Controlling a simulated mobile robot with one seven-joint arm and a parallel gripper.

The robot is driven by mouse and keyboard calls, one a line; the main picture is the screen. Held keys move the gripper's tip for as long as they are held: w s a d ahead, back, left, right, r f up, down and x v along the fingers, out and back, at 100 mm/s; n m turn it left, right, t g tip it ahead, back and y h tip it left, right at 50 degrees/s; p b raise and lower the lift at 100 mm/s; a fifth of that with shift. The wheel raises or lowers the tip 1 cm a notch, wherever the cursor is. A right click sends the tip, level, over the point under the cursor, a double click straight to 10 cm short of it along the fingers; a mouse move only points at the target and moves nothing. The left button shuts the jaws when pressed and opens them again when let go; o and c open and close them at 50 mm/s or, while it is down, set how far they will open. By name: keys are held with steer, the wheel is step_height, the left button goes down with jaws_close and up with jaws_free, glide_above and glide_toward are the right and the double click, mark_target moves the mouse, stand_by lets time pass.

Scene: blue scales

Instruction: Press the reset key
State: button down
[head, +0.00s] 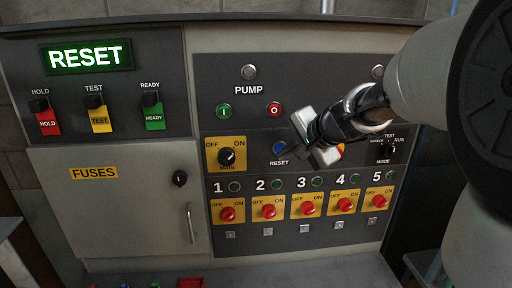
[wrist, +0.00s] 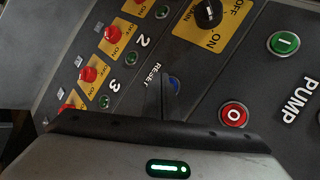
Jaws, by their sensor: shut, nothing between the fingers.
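The reset key is a round blue button (head: 279,148) above the word RESET on the dark panel. My gripper (head: 297,149) is shut and empty, close to the right of the blue button in the head view. In the wrist view its fingertips (wrist: 165,84) overlap the button's edge. I cannot tell whether they touch it.
A green pump button (head: 224,111) and a red one (head: 274,110) sit above the reset key. The yellow-plated MAIN switch (head: 227,156) is to its left. Several red rotary switches (head: 269,211) line up below. My arm hides part of the panel at right.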

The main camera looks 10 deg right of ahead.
steer(key=shift+w, duration=0.4)
steer(key=shift+w, duration=0.4)
stand_by(0.4)
steer(key=shift+s, duration=0.2)
steer(key=shift+s+b, duration=0.45)
steer(key=shift+s, duration=0.15)
steer(key=shift+s, duration=0.1)
steer(key=s+b, duration=0.1)
steer(key=s, duration=0.3)
steer(key=shift+s, duration=0.4)
stand_by(0.5)
